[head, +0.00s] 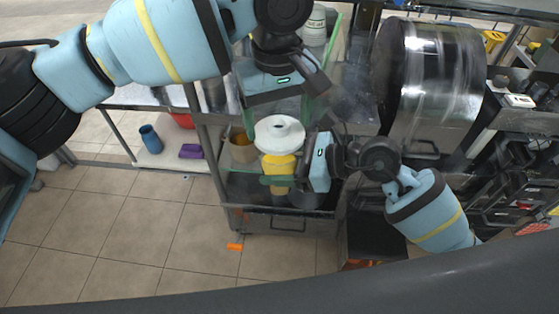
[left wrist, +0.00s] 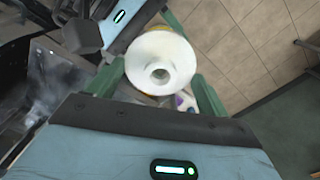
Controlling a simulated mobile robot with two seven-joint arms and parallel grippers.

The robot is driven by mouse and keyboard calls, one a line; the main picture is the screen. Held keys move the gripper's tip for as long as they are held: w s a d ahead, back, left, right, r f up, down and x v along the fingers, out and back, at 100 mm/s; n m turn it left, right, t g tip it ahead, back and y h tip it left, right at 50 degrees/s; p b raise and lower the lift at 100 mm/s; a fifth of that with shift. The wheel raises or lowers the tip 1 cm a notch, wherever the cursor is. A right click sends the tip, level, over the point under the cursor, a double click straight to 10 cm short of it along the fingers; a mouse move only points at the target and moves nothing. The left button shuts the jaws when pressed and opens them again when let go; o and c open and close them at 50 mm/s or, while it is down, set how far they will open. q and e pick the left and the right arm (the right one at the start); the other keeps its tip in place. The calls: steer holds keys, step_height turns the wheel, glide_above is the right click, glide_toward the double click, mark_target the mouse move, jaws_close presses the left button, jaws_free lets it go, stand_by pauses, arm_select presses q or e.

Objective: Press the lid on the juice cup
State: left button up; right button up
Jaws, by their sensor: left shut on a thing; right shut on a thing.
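The lid (head: 279,133) is a white disc with a raised ring and a dark hole in its middle. My left gripper (head: 279,118) comes from above, with its green fingers on either side of the lid, shut on it. The lid also shows between the fingers in the left wrist view (left wrist: 160,66). The juice cup (head: 279,167) is yellow and upright right under the lid, mostly hidden by it. I cannot tell whether the lid is seated on its rim. My right gripper (head: 282,180) comes from the right and is shut on the cup.
A steel cart (head: 290,223) stands below the grippers, with a brown container (head: 242,149) just left of the cup. A large steel drum (head: 432,85) stands to the right. A blue cup (head: 151,139) and a purple item (head: 190,151) sit on a low shelf at left.

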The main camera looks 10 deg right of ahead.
stand_by(0.8)
arm_select(q)
steer(key=shift+f, duration=0.85)
steer(key=shift+f, duration=0.75)
steer(key=o, duration=0.9)
step_height(320, 180, up, 12)
stand_by(0.3)
stand_by(0.5)
